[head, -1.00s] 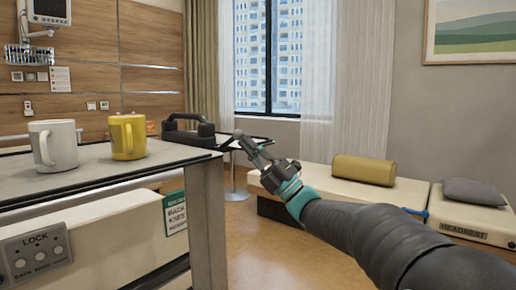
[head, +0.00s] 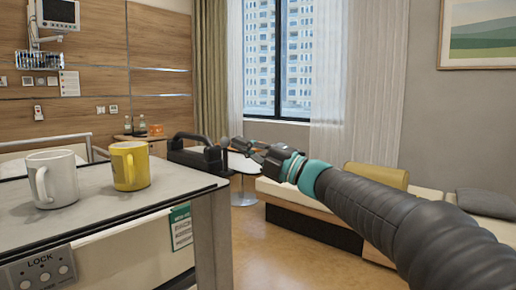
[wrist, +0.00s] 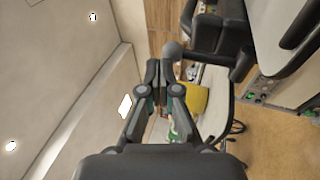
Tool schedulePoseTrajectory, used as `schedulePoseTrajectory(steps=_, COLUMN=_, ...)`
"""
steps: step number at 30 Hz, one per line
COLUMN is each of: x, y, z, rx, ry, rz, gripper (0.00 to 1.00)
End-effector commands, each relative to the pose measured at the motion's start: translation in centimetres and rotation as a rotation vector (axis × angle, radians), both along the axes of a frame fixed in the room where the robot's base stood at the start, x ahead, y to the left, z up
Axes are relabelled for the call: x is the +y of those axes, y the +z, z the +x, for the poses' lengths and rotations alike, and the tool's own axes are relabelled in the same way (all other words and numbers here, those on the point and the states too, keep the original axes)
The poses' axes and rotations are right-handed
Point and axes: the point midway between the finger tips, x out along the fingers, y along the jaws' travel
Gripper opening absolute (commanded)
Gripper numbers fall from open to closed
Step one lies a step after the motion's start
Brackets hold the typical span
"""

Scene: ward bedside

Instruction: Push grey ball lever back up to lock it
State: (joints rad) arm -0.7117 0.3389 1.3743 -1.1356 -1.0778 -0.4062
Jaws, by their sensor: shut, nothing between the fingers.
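The grey ball (head: 224,142) of the lever shows in the head view just left of my fingertips, at the right end of a black unit (head: 190,152) beyond the table. In the wrist view the ball (wrist: 172,50) sits at the left end of a dark rod (wrist: 207,57), which runs right to a black body (wrist: 238,35). My gripper (head: 238,144) is shut and empty. In the wrist view its closed fingertips (wrist: 160,72) are close to the ball; I cannot tell whether they touch it.
A white mug (head: 54,178) and a yellow mug (head: 130,165) stand on the table (head: 100,203) at left. A small round table (head: 246,166) stands beyond the gripper. A padded bench (head: 300,195) with a yellow bolster (head: 375,176) lies right. Floor between is clear.

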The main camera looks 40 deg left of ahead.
Motion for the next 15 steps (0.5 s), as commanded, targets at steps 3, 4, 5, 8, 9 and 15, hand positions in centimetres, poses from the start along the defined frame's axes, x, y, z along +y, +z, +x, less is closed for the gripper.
schedulePoseTrajectory(steps=3, x=0.5, y=0.4, z=0.2, rx=0.0, ry=-0.002, rz=0.0, gripper=0.0)
schedulePoseTrajectory(steps=4, x=0.6, y=0.5, z=0.2, rx=0.0, ry=-0.002, rz=0.0, gripper=0.0)
schedulePoseTrajectory(steps=5, x=0.7, y=0.5, z=0.3, rx=0.0, ry=-0.003, rz=0.0, gripper=0.0)
schedulePoseTrajectory(steps=8, x=1.0, y=0.7, z=0.3, rx=-0.001, ry=-0.004, rz=0.0, gripper=0.0)
schedulePoseTrajectory(steps=9, x=1.1, y=0.8, z=0.3, rx=-0.001, ry=-0.004, rz=0.001, gripper=0.0)
schedulePoseTrajectory(steps=15, x=1.5, y=0.9, z=0.3, rx=-0.001, ry=-0.003, rz=0.001, gripper=0.0)
